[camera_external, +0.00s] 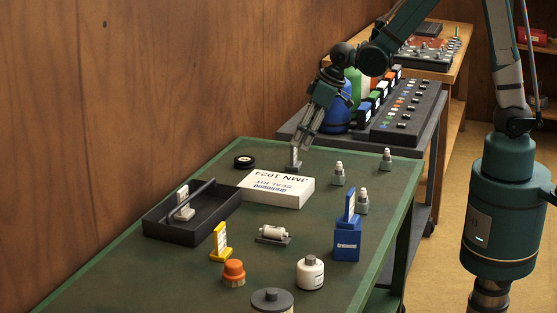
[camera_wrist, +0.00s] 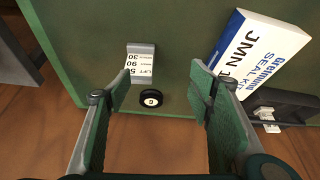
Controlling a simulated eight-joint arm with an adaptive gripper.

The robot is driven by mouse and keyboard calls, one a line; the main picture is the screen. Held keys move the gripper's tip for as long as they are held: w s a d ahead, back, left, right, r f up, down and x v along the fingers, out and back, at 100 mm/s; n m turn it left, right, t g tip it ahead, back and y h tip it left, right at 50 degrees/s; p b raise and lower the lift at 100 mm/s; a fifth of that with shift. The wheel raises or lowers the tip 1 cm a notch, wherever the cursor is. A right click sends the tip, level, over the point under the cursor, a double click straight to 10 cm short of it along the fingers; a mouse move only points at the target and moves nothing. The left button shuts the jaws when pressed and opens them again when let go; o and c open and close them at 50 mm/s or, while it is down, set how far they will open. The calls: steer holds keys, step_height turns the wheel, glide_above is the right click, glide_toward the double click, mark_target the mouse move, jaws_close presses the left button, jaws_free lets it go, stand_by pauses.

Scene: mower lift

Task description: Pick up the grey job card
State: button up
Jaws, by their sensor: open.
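A grey job card (camera_wrist: 141,64) with a white printed face stands on the green bench top in the wrist view. In the external view this grey card (camera_external: 294,159) is behind the white seal kit box, just below my gripper (camera_external: 303,143). My gripper (camera_wrist: 162,88) is open and empty, with its two green-padded fingers spread. In the wrist view the card shows beyond the fingertips, nearer the left finger. I cannot tell the exact gap between them.
A white seal kit box (camera_external: 277,190) lies close to the card. A black roller (camera_external: 244,162) is also near. A dark tray (camera_external: 163,227) holds another pale card (camera_external: 184,206). Several small bottles, a yellow card (camera_external: 221,240) and a blue box (camera_external: 347,246) stand on the bench.

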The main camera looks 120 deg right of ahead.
mark_target(295, 154)
steer(key=shift+m, duration=0.3)
steer(key=shift+s+d+f+p, duration=0.1)
steer(key=shift+s+d+f, duration=0.2)
steer(key=shift+d, duration=0.35)
steer(key=shift+s+d+f+p, duration=0.15)
steer(key=shift+s+d+f, duration=0.2)
steer(key=shift+d, duration=0.3)
steer(key=shift+s+d+f+p, duration=0.15)
steer(key=shift+d+f, duration=0.25)
steer(key=shift+d, duration=0.25)
steer(key=shift+b+x, duration=0.3)
steer(key=shift+x, duration=1)
steer(key=shift+f, duration=0.1)
steer(key=shift+b+x, duration=0.6)
steer(key=shift+x, duration=1.9)
steer(key=shift+w, duration=0.1)
steer(key=c, duration=1)
